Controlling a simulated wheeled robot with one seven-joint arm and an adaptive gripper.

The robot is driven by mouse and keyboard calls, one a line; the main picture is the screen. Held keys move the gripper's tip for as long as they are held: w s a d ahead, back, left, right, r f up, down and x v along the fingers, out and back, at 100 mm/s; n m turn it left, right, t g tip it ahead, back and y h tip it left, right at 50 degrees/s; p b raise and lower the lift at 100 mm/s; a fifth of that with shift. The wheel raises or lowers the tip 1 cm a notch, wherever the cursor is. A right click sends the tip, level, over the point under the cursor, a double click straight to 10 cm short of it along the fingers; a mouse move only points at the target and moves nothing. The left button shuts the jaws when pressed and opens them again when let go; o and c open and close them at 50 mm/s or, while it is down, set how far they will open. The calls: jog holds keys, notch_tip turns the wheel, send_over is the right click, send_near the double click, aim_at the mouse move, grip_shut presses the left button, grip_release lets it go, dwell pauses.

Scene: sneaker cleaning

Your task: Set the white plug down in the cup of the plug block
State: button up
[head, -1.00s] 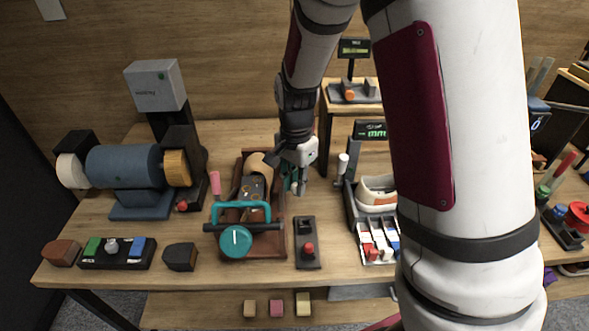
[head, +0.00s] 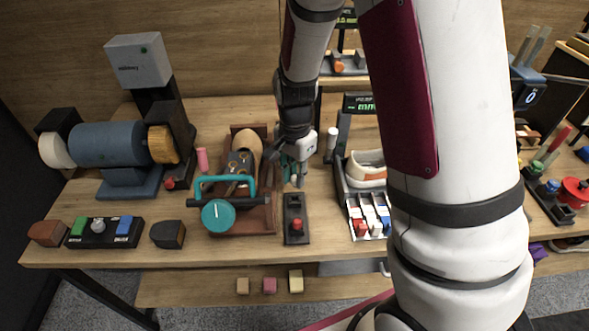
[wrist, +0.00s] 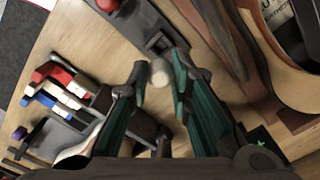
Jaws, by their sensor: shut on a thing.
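The white plug (wrist: 160,73) shows in the wrist view as a pale round end between the two teal fingers. My gripper (wrist: 158,88) is shut on it. The plug block is a dark, narrow block (head: 295,235) with a red knob, on the table in front of my gripper (head: 295,182) in the head view. In the wrist view the block (wrist: 148,24) runs to the upper left of the plug, its near end close to the fingertips. The plug looks just off this end; its height above the block is unclear. In the head view my gripper hides the plug.
A wooden cradle (head: 262,220) with a teal-handled clamp stands close left of the block. A grey tray (head: 343,190) with a sneaker and red, white and blue pieces stands right. A blue grinder (head: 110,145) is farther left. Bare tabletop lies in front of the block.

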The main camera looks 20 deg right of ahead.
aim_at(295, 185)
jog(key=shift+f+b, duration=0.7)
jog(key=shift+f, duration=1.15)
jog(key=shift+f+b, duration=0.3)
jog(key=shift+f, duration=1.05)
dwell(1.0)
jog(key=o, duration=0.9)
jog(key=shift+o, duration=0.2)
notch_tip(295, 185, up, 11)
jog(key=shift+r, duration=0.55)
